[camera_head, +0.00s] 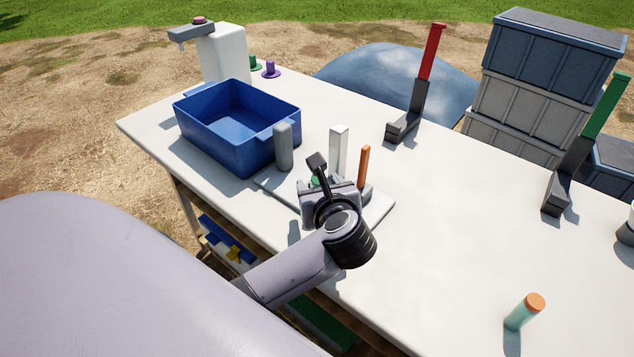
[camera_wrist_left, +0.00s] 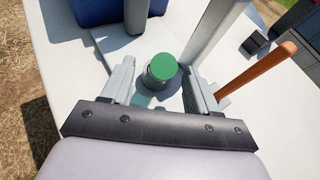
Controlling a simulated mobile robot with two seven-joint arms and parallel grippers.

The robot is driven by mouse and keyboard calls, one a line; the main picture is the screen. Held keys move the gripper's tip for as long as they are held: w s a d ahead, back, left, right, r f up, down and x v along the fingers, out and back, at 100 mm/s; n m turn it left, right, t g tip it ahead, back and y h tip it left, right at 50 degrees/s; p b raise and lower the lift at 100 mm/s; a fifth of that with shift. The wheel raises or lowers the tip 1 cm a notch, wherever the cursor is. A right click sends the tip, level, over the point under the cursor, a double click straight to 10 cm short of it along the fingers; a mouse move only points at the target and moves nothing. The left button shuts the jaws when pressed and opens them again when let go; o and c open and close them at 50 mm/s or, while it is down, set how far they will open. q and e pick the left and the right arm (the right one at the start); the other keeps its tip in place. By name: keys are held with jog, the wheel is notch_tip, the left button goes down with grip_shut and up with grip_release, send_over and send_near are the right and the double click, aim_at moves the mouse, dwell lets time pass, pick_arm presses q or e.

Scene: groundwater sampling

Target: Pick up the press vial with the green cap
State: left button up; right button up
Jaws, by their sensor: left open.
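The press vial with the green cap (camera_wrist_left: 161,70) stands between the open fingers of my left gripper (camera_wrist_left: 158,88) in the left wrist view. Its round green top faces the camera, and there is a gap to the finger on each side. In the head view a bit of the green cap (camera_head: 316,181) shows behind my left gripper (camera_head: 330,178), which hides the rest of the vial. The vial is on a pale plate (camera_head: 378,212) on the white table. My right gripper is not in view.
Two upright posts, one grey (camera_head: 283,147) and one white (camera_head: 339,150), and an orange handle (camera_head: 364,165) stand close around my left gripper. A blue bin (camera_head: 250,152) is behind to the left. An orange-capped vial (camera_head: 524,311) stands at the front right.

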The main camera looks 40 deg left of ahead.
pick_arm(q)
jog(key=shift+x, duration=1.3)
grip_shut()
